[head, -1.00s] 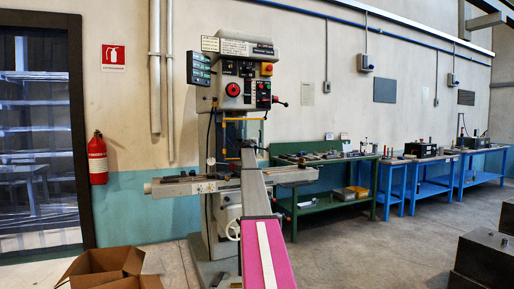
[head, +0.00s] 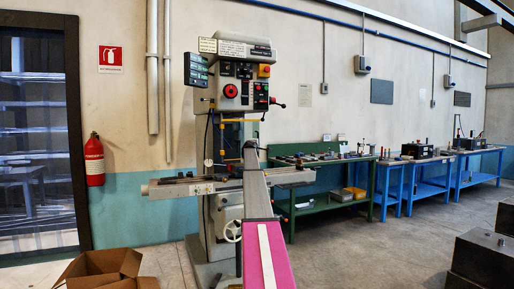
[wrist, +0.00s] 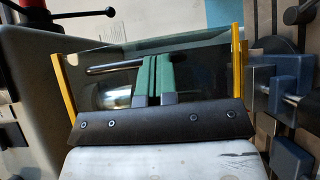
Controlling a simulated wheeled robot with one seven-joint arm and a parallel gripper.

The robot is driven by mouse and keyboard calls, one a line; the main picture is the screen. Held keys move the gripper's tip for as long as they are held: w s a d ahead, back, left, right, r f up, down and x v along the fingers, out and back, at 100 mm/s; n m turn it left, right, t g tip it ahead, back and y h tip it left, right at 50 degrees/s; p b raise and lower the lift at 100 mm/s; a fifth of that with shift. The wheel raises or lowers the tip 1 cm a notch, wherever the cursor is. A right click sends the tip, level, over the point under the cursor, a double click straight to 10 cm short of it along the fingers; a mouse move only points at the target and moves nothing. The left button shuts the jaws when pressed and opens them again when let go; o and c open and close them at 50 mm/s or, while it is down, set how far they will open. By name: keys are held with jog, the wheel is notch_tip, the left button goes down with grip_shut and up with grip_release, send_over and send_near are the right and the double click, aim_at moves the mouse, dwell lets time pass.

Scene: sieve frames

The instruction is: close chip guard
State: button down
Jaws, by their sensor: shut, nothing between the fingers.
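The chip guard is a clear panel with yellow side bars. It fills the middle of the wrist view (wrist: 105,62), one bar at each side, and its yellow frame shows small on the milling machine below the head in the head view (head: 221,136). My gripper (wrist: 158,58) has green fingers pressed together, with nothing between them. The fingers overlap the panel between the two yellow bars; whether they touch it I cannot tell. In the head view my arm hides the fingers and part of the guard. A shiny rounded metal part shows behind the panel.
The milling machine's table (head: 165,189) sticks out to both sides below the guard. A green bench (head: 322,205) stands to the right, an open cardboard box (head: 100,266) at lower left.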

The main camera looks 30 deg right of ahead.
jog(key=s+d+v, duration=0.1)
jog(key=v, duration=1.3)
jog(key=s+a+f+m+g+y, duration=0.2)
jog(key=s+a+f, duration=0.45)
jog(key=f, duration=0.65)
jog(key=s+a+f+m+g+y, duration=0.2)
jog(key=s+a+f, duration=0.2)
jog(key=a+f, duration=0.7)
jog(key=s+a+f+m+g+y, duration=0.15)
jog(key=s+a+f, duration=0.5)
jog(key=f, duration=0.75)
jog(key=s+a+f+m+g+y, duration=0.1)
jog(key=s+a+f+g+y, duration=0.1)
jog(key=s+a+f, duration=0.5)
jog(key=s+a+f+m+g+y, duration=0.1)
jog(key=s+a+f, duration=0.6)
jog(key=s, duration=0.8)
jog(key=s+a+f+m+g+y, duration=0.1)
jog(key=s+a+f+g+y, duration=0.3)
jog(key=s+a+f, duration=0.3)
jog(key=s+a, duration=0.4)
jog(key=a, duration=0.1)
jog(key=shift+m, duration=0.35)
jog(key=shift+d+f, duration=0.1)
jog(key=shift+d, duration=0.05)
